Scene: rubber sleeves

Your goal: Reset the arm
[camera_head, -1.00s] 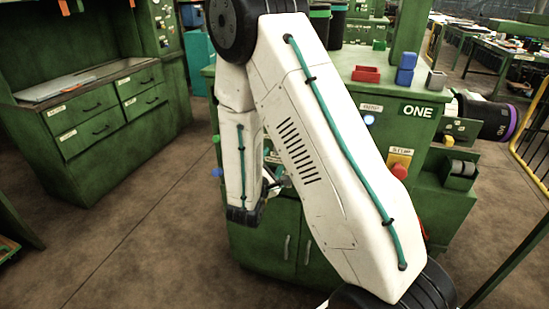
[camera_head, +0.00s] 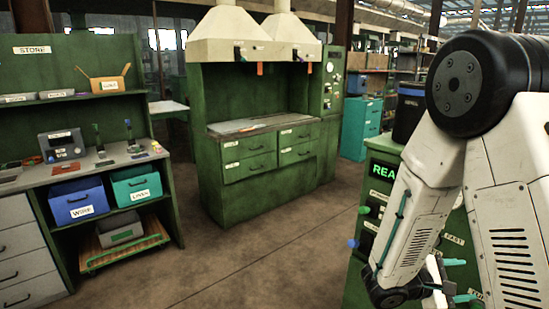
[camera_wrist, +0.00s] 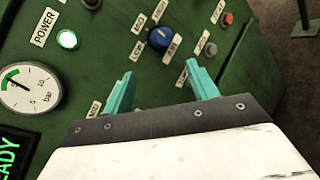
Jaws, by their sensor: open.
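My arm is at the right of the head view, folded down in front of a green machine (camera_head: 361,255). My gripper (camera_wrist: 162,76) shows two teal fingers spread apart with nothing between them. In the wrist view it is in front of the machine's panel, with a blue knob (camera_wrist: 160,38) beyond the fingers. In the head view the gripper (camera_head: 460,281) is partly hidden behind my arm. I cannot tell whether the fingers touch the panel.
The panel has a lit green button (camera_wrist: 68,40), a gauge (camera_wrist: 29,89) and a grey button (camera_wrist: 210,49). A green hooded bench (camera_head: 255,195) stands in the middle. A shelved workbench with a blue bin (camera_head: 79,200) is at the left. The floor (camera_head: 265,255) between is clear.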

